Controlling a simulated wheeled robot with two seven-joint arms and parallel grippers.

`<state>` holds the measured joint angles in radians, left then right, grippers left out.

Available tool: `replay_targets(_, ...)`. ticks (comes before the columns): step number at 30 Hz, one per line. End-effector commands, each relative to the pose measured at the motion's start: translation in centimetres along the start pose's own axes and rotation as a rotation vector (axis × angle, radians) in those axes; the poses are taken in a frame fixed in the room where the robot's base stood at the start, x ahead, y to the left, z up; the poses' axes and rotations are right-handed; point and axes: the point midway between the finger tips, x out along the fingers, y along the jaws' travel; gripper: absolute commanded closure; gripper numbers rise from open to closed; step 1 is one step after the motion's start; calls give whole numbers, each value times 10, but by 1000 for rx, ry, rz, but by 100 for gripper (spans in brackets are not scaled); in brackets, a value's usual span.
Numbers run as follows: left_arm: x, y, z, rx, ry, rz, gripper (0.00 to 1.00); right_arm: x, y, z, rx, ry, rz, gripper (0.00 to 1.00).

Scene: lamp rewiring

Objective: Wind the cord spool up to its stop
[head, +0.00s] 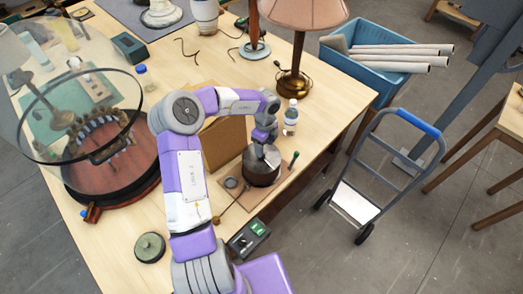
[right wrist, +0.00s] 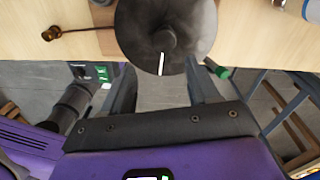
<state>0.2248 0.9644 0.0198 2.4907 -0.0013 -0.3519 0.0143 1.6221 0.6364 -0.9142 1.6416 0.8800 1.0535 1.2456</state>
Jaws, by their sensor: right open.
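The cord spool (head: 262,170) is a dark round drum on a wooden base board near the table's right edge. In the right wrist view the spool's top (right wrist: 190,25) is a dark disc with a raised central knob (right wrist: 165,41) and a white line mark pointing toward my gripper. My right gripper (head: 264,146) is over the spool. In the right wrist view its two fingers (right wrist: 161,92) are apart with nothing visible between them. The knob is just beyond the fingers in that picture; whether they touch the spool is unclear. My left gripper is not in view.
A cord with a brass end (right wrist: 50,33) lies left. A small box with a green display (head: 248,237) is at the front edge. A bottle (head: 290,119), cardboard panel (head: 222,143) and lamp (head: 293,75) stand nearby.

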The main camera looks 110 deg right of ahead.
Motion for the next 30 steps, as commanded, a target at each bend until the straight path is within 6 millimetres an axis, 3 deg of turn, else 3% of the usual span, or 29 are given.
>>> replay_targets(18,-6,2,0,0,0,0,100,-12,-3,11,-1596,21,-39,40)
replay_targets(24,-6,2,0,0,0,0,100,-15,-4,14,-1861,37,-48,40)
replay_targets(30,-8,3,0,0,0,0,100,-3,-5,15,-1910,40,-46,40)
